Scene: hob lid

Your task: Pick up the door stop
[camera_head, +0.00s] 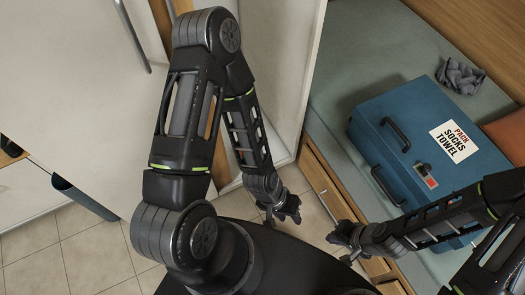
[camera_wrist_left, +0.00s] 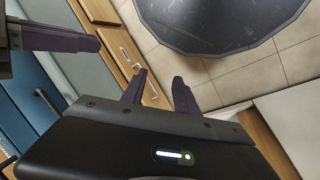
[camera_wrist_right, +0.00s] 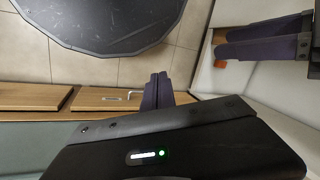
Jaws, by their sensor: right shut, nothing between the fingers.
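I cannot make out a door stop for certain in any view. A small orange piece (camera_wrist_right: 220,63) shows by the white panels in the right wrist view, partly hidden behind my left gripper's fingers; I cannot tell whether it is the door stop. My left gripper (camera_head: 288,212) hangs in front of the drawers, its fingers apart and empty in the left wrist view (camera_wrist_left: 158,90). My right gripper (camera_head: 345,240) is to the right of it, its fingers together and empty in the right wrist view (camera_wrist_right: 158,90).
A blue suitcase (camera_head: 370,115) with a packing label lies on the green bench top (camera_head: 350,60), near a grey cloth (camera_head: 460,76). Wooden drawers (camera_head: 325,188) run below the bench. White door panels (camera_head: 70,80) stand left. Tiled floor (camera_head: 95,255) lies open below them.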

